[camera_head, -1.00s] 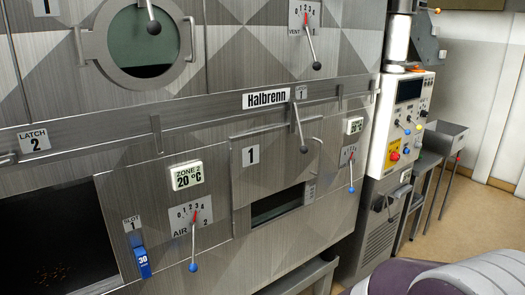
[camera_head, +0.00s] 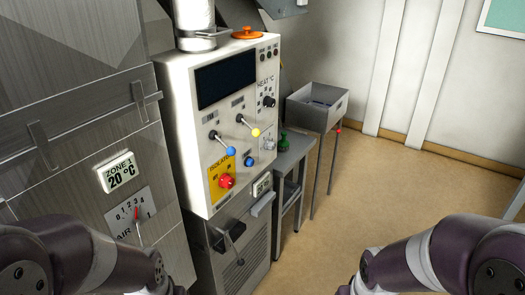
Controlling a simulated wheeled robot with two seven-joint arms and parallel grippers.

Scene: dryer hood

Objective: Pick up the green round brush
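A small green object (camera_head: 283,140), which looks like the green round brush, stands on a narrow grey side table (camera_head: 291,152) just right of the control cabinet. It is small in the head view, so its exact shape and handle are hard to tell. My two arms show at the bottom left and bottom right corners, as purple and grey links. Both of my grippers are outside the picture, and the object stands well beyond the visible arm links with nothing holding it.
The white control cabinet (camera_head: 208,140) with levers and a red knob stands left of the table. A grey metal bin (camera_head: 318,108) on legs stands behind the table. The dryer front (camera_head: 80,120) fills the left. The tan floor (camera_head: 350,210) on the right is clear.

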